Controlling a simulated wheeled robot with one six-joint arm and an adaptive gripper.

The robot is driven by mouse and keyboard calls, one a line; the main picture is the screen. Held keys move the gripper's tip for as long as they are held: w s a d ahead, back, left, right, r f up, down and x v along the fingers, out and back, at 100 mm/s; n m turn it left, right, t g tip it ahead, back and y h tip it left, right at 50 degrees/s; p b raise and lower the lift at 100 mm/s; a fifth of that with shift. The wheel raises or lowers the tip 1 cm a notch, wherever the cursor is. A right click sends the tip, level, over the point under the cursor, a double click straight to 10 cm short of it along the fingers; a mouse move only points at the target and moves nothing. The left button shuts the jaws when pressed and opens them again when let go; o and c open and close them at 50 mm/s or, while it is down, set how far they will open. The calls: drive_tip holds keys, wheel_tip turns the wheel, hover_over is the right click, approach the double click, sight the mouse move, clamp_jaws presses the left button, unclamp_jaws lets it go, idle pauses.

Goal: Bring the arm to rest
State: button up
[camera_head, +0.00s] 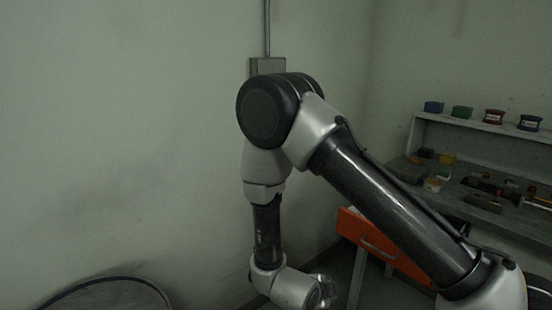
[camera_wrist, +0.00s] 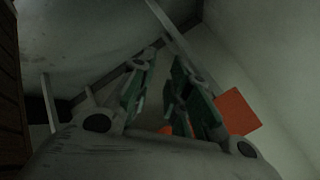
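My arm rises from the lower right of the head view, bends at a high elbow and hangs down in front of the wall. My gripper (camera_head: 326,289) is low at the bottom edge of that view, partly cut off and dim. In the wrist view my gripper (camera_wrist: 161,62) shows two greenish fingers with a gap between them. It is open, and nothing is seen between the fingers. No gate valve can be made out in either view.
A workbench (camera_head: 513,219) with tools stands at the right, below a shelf (camera_head: 480,127) with several small coloured containers. An orange drawer (camera_head: 385,244) is behind my arm. A round rim (camera_head: 105,280) shows at lower left. A grey wall box (camera_head: 267,66) is behind the elbow.

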drive_tip(key=s+a+r+n+g+y, duration=0.45)
drive_tip(key=a+n+y, duration=0.25)
drive_tip(key=a+n, duration=0.3)
drive_tip(key=s+d+r+n+g+y, duration=0.1)
drive_tip(key=s+d+r+n+g, duration=0.2)
drive_tip(key=r+n, duration=0.45)
drive_tip(key=s+d+r+t+h, duration=0.1)
drive_tip(key=s+d+r, duration=0.3)
drive_tip(key=d+r, duration=0.9)
drive_tip(key=s+d+r+n+t+h, duration=0.1)
drive_tip(key=s+d+r+t, duration=0.2)
drive_tip(key=d+r, duration=1.1)
drive_tip(key=shift+s+d+t, duration=0.25)
drive_tip(key=shift+s+t, duration=0.1)
